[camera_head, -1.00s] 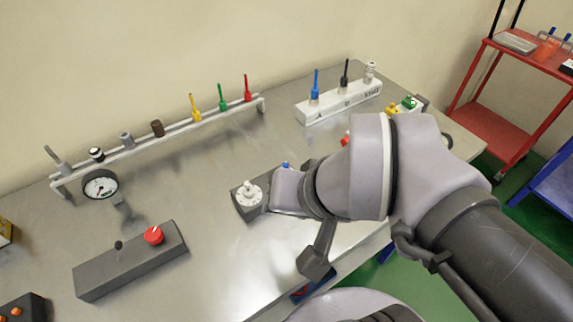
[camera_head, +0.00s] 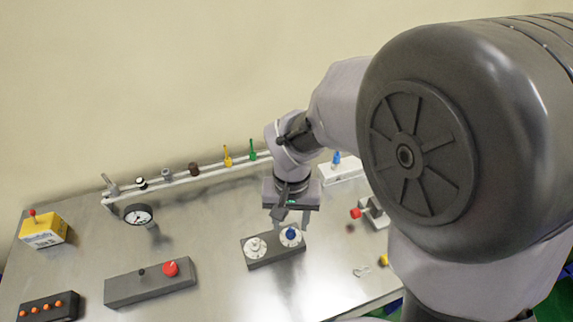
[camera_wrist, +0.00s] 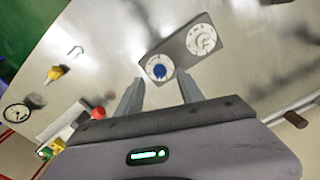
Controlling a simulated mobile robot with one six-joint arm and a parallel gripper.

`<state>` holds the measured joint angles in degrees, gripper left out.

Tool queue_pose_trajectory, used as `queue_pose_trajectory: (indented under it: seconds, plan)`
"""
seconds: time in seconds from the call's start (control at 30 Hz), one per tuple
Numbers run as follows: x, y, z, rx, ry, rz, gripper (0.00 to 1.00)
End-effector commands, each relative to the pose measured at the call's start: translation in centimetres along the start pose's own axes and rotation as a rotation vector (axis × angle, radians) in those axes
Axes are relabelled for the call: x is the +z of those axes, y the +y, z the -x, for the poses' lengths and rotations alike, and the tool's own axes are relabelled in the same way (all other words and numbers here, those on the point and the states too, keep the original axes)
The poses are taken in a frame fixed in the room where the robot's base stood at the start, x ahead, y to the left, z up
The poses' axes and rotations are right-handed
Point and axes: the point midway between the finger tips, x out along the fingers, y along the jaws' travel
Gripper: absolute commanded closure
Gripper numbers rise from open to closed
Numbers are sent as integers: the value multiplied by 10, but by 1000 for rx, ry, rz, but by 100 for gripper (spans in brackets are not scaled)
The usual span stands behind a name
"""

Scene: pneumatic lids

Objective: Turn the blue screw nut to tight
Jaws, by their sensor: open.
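The blue screw nut (camera_head: 291,234) sits at the centre of a round white dial on the right half of a dark grey block (camera_head: 275,258). It also shows in the wrist view (camera_wrist: 159,71), just beyond the fingertips. A white knob (camera_head: 256,247) on a second dial is on the block's left half. My gripper (camera_head: 291,217) is open and empty, pointing down close above the blue nut. In the wrist view, the two fingers (camera_wrist: 160,92) are spread apart, with the nut between their lines. They appear apart from the nut. The nut's marked setting is too small to read.
A grey box with a red knob (camera_head: 170,268) lies to the left, with a pressure gauge (camera_head: 138,214) behind it. A tool rail (camera_head: 185,182) runs along the back. A red-knobbed fitting (camera_head: 356,213) stands to the right. The table before the block is clear.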

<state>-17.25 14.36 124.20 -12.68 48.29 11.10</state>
Motion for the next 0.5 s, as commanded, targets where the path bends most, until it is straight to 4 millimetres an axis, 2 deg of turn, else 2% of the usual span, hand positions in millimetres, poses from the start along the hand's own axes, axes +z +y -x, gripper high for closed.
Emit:
queue_pose_trajectory:
  seconds: [0.03, 0.2, 0.5]
  plan:
    - [1, 0, -15, 1, -2, 0, 55]
    - [0, 0, -36, 0, -1, 0, 55]
    - [0, 0, -39, -1, 1, 0, 55]
